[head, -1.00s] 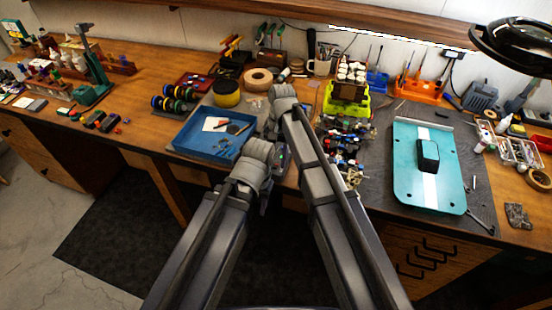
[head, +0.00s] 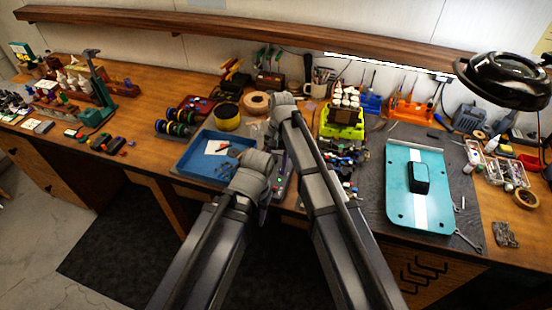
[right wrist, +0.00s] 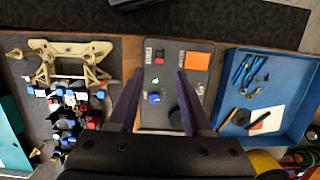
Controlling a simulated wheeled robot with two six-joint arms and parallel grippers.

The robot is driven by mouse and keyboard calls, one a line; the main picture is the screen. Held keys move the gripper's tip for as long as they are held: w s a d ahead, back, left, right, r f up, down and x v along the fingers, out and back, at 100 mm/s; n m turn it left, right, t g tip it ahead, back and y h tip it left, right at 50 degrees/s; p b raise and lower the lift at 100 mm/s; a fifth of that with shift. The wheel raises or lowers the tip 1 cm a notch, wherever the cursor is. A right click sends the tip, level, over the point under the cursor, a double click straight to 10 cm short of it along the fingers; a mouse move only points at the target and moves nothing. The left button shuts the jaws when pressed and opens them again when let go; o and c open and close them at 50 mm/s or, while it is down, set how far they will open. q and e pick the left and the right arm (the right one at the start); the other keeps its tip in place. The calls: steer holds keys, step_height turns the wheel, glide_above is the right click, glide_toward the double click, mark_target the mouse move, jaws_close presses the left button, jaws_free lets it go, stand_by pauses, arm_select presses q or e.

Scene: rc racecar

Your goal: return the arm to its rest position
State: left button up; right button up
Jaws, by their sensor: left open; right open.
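My right gripper (right wrist: 158,88) is open and empty in the right wrist view. Its two dark fingers stand apart over a grey control box (right wrist: 172,62) with a red switch, a blue knob and an orange label. In the head view my right gripper (head: 274,138) hangs at the end of the upper arm, near the right side of the blue tray. My left gripper (head: 265,200) hangs lower, at the bench's front edge, mostly hidden by its own wrist. I see nothing held in it.
The blue tray (head: 181,170) holds small tools. The car chassis parts (right wrist: 72,100) lie beside the control box. A teal plate (head: 400,208) lies on the grey mat at right. A black lamp (head: 503,80) overhangs the right side. The floor in front is clear.

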steer(key=s+d+n+t, duration=0.3)
steer(key=s+d+n, duration=0.1)
steer(key=s+d, duration=1.15)
steer(key=s+a+f+n+g+h+b, duration=0.1)
steer(key=s+a+f+n+h+b, duration=0.1)
steer(key=a, duration=0.8)
step_height(320, 180, down, 3)
steer(key=s+n+b, duration=0.1)
steer(key=b, duration=0.1)
steer(key=shift+a+n+b, duration=0.15)
steer(key=shift+n+b, duration=0.15)
